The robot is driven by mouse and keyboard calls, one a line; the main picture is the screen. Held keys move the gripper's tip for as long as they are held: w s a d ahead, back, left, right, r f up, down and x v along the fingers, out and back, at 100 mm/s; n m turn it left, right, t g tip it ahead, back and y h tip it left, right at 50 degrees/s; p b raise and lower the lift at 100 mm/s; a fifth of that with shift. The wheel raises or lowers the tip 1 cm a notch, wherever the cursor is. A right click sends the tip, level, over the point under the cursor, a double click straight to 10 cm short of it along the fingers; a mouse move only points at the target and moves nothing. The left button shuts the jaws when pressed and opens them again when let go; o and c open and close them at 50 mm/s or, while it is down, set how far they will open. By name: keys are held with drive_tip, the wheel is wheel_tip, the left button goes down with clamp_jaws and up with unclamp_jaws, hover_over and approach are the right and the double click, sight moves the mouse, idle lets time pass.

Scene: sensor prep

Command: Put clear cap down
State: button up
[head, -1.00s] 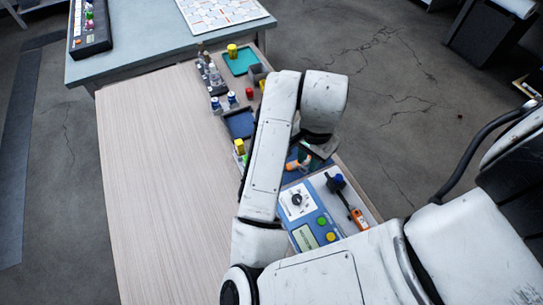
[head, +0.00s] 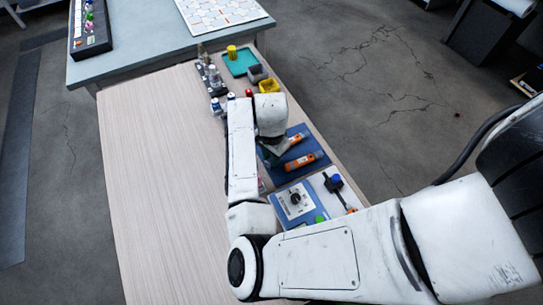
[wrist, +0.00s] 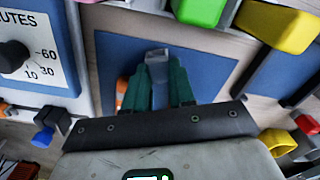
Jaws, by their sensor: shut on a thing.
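My gripper (wrist: 160,82) shows in the wrist view with its two dark green fingers close together. They are shut on a small greyish, see-through piece, the clear cap (wrist: 157,56), which sticks out past the fingertips. Blue mat (wrist: 218,62) lies behind and around the fingers; I cannot tell whether the cap touches it. In the head view my arm hides the cap and most of the gripper, which is over the left part of the blue mat (head: 287,171). Two orange-and-dark cylinders (head: 297,137) (head: 304,162) lie on that mat.
A yellow bin (head: 269,86), a grey bin (head: 257,73) and a teal tray (head: 240,62) stand farther along the right edge. The table's left side (head: 150,170) is bare.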

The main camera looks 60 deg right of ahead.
drive_tip(key=shift+f, duration=0.35)
drive_tip(key=shift+f, duration=0.1)
drive_tip(key=o, duration=0.8)
wheel_tip(320, 180, up, 12)
idle(0.8)
